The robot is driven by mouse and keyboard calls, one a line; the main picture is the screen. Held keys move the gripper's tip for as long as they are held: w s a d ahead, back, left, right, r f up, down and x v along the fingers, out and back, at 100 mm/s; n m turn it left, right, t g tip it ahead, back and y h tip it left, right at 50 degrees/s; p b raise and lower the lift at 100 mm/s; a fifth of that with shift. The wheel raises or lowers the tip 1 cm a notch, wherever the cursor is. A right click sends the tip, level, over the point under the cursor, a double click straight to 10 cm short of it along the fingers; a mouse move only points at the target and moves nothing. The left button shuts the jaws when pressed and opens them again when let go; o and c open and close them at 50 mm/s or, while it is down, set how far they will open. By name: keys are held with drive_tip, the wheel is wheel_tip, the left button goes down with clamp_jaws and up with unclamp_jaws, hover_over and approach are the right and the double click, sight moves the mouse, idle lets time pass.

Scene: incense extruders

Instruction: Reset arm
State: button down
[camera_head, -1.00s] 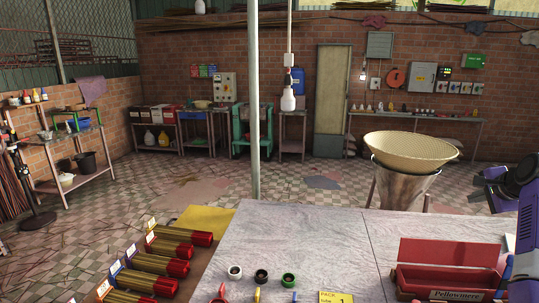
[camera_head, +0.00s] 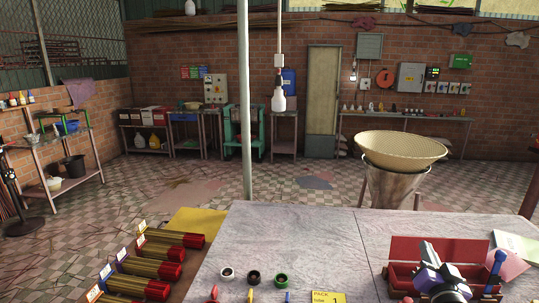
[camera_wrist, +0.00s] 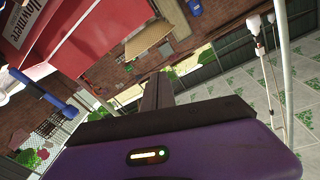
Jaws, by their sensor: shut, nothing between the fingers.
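My gripper (camera_head: 425,246) is at the right of the table in the head view, in front of and partly over the open red box (camera_head: 398,273). Its dark fingers are together and hold nothing. In the wrist view the shut fingers (camera_wrist: 157,92) stand out from the purple housing. The red box (camera_wrist: 75,40) with its white lettered label shows at the upper left there. My arm hides part of the box's front and inside.
A grey-white table (camera_head: 300,235) carries three small ring pots (camera_head: 254,277) and a yellow card (camera_head: 327,297). Several red-ended incense bundles (camera_head: 160,252) lie at left. A blue-topped tool (camera_head: 495,263) stands right of my gripper. A woven basket (camera_head: 400,147) sits behind the table.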

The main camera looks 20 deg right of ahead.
drive_tip(key=s+a+f+n+t+y, duration=0.1)
drive_tip(key=s+a+f+n+y, duration=0.15)
drive_tip(key=s+a, duration=0.7)
drive_tip(key=s+a+f+n+t+y, duration=0.2)
drive_tip(key=s+a+n, duration=0.35)
drive_tip(key=a, duration=0.75)
drive_tip(key=s+a+f+n+g+y, duration=0.1)
drive_tip(key=s+a, duration=0.3)
drive_tip(key=s, duration=0.3)
drive_tip(key=s+a+f+g+y, duration=0.1)
drive_tip(key=s+a+y, duration=0.1)
drive_tip(key=s+a, duration=0.2)
drive_tip(key=s+a+f+n+g+y, duration=0.1)
drive_tip(key=s+a, duration=0.3)
drive_tip(key=s, duration=0.6)
drive_tip(key=shift+s+n+y+b, duration=0.25)
drive_tip(key=shift+n+y+b, duration=0.1)
drive_tip(key=shift+y, duration=0.4)
drive_tip(key=shift+a, duration=0.2)
